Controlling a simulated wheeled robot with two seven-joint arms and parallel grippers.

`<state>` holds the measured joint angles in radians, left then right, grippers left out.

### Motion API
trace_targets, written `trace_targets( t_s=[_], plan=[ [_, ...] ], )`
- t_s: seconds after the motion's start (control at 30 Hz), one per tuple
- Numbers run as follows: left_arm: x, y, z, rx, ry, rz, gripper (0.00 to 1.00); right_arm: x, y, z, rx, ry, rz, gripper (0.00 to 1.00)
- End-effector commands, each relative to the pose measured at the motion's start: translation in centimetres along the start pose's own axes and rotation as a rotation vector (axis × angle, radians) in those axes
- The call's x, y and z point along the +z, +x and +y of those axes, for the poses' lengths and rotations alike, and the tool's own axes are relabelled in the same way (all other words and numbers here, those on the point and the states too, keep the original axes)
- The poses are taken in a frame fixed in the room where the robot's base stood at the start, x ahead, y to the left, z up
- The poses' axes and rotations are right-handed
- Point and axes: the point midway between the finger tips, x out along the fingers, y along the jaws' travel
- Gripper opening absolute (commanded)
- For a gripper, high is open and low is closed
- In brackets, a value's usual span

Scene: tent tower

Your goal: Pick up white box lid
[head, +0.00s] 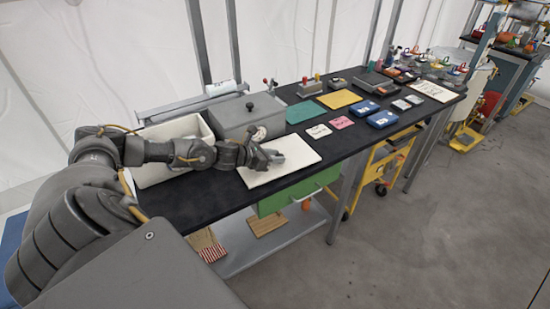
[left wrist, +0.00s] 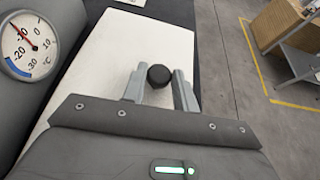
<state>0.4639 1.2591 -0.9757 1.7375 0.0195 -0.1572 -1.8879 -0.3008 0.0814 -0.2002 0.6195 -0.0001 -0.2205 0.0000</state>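The white box lid (head: 303,157) lies flat on the black table, near its front edge. It fills much of the left wrist view (left wrist: 105,65), with a round black knob (left wrist: 160,75) on top. My left gripper (head: 274,157) is low over the lid. In the left wrist view its two fingers (left wrist: 160,88) are apart, one on each side of the knob, with small gaps showing. In the head view the gripper hides the knob. The open white box (head: 150,172) stands on the table at left, partly behind my left arm. My right gripper is not in view.
A grey cooler-like box (head: 247,113) with a round dial gauge (left wrist: 29,44) stands close beside the lid. Cards (head: 319,131), blue boxes (head: 382,119) and a yellow sheet (head: 340,99) lie further right. A green drawer (head: 300,192) is under the table.

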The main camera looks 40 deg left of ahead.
Motion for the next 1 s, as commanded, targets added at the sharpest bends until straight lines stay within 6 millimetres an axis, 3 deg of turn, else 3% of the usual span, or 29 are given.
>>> trace_targets(
  t_s=[0.03,0.2,0.47,0.67,0.77,1.0],
  plan=[
    [0.0,0.0,0.0,0.000,0.000,0.000,0.21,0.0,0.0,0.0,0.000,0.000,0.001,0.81],
    [0.1,0.0,0.0,0.000,0.000,-0.001,0.01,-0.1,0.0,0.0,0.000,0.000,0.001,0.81],
    [0.2,-0.1,0.0,0.000,0.000,-0.002,0.01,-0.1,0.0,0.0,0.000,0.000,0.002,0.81],
    [1.5,-0.7,0.1,0.000,0.001,-0.004,0.01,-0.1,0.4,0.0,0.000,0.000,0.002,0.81],
    [2.9,-1.4,0.1,0.001,0.003,-0.005,0.01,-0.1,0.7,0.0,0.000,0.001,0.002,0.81],
    [5.5,-6.6,-2.4,0.000,0.008,-0.002,0.01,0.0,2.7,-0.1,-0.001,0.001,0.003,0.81]
  ],
)
